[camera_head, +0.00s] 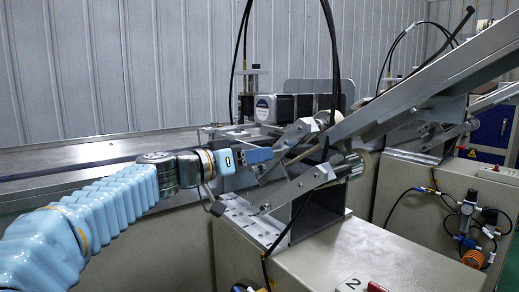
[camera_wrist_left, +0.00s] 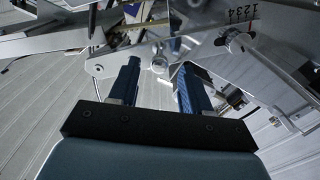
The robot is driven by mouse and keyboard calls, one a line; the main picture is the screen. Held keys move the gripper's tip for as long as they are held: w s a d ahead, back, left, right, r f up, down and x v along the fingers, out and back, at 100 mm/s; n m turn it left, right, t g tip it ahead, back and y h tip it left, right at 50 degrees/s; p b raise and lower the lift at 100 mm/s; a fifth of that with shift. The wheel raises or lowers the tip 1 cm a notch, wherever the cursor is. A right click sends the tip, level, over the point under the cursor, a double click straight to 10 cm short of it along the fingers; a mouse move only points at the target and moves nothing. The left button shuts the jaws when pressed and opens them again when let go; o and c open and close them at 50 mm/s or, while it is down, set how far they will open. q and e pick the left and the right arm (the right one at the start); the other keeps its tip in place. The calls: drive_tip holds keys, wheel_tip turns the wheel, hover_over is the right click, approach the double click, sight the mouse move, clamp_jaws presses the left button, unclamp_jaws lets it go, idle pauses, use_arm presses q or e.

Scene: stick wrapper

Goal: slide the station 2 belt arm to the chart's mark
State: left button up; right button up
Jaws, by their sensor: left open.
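The station 2 machine carries a silver metal linkage (camera_head: 300,187) below a long inclined conveyor (camera_head: 430,85). I cannot tell for sure which bar is the belt arm. My left gripper (camera_head: 264,156) reaches in from the left, close to this linkage. In the left wrist view its two blue fingers (camera_wrist_left: 160,68) are open and apart. A small round metal end (camera_wrist_left: 159,63) shows between the fingertips, and I cannot tell whether they touch it. A scale numbered 1 to 4 (camera_wrist_left: 240,13) is at the upper right. No chart is recognisable. My right gripper is not in view.
A beige cabinet (camera_head: 390,262) with a "2" label (camera_head: 349,285) stands below the linkage. Black cables (camera_head: 333,60) hang above it. A second station with air fittings (camera_head: 466,215) stands at the right. A long metal table (camera_head: 75,158) runs behind my arm.

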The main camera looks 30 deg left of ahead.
use_arm(q)
drive_tip(key=shift+x, duration=0.8)
clamp_jaws()
